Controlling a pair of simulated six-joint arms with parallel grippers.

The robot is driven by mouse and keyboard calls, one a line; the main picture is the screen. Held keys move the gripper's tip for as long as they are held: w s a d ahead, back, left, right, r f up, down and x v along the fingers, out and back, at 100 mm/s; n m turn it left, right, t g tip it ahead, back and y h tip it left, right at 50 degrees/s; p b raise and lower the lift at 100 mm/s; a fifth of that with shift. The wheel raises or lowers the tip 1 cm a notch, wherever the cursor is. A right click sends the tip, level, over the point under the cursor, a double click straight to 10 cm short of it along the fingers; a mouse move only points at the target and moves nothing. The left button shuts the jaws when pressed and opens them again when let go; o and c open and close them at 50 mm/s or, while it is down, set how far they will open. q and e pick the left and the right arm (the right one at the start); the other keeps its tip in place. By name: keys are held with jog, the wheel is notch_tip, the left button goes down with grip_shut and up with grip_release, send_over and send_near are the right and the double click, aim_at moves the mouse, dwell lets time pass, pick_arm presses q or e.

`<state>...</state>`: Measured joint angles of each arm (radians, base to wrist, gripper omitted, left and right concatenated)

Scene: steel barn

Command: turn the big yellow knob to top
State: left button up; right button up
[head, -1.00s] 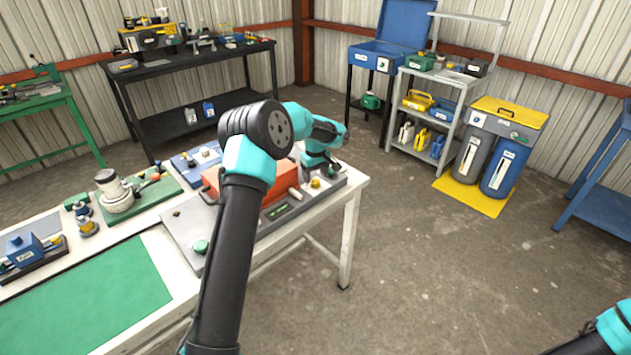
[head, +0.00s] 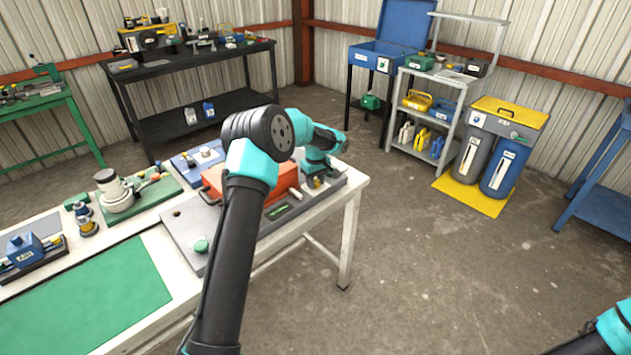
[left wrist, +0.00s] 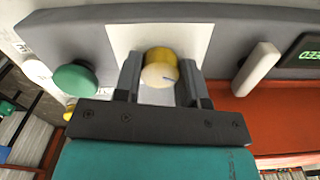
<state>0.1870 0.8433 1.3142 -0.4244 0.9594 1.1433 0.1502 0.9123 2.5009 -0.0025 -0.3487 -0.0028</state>
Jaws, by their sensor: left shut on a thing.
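The big yellow knob (left wrist: 160,56) has a pale cap with a short dark mark toward its lower right in the left wrist view. It sits on a white square plate (left wrist: 120,40) on the grey panel (left wrist: 72,28). My left gripper (left wrist: 160,75) has one finger on each side of the knob and is shut on it. In the head view my left gripper (head: 318,178) is at the far right end of the panel (head: 185,228), and the knob is mostly hidden there. My right gripper is out of view; only part of my right arm shows at the lower right.
A green knob (left wrist: 75,80) and a white handle (left wrist: 256,68) flank the yellow knob, with a digital display (left wrist: 309,50) beyond the handle. An orange housing (head: 283,187) stands on the panel. The green mat (head: 85,300) is clear.

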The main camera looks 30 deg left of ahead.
pick_arm(q)
jog(key=shift+c, duration=0.7)
jog(key=shift+m, duration=0.3)
jog(key=m, duration=0.9)
jog(key=shift+m, duration=0.3)
jog(key=m, duration=0.3)
jog(key=shift+m, duration=0.3)
jog(key=m, duration=0.6)
jog(key=shift+a, duration=0.1)
jog(key=m, duration=0.7)
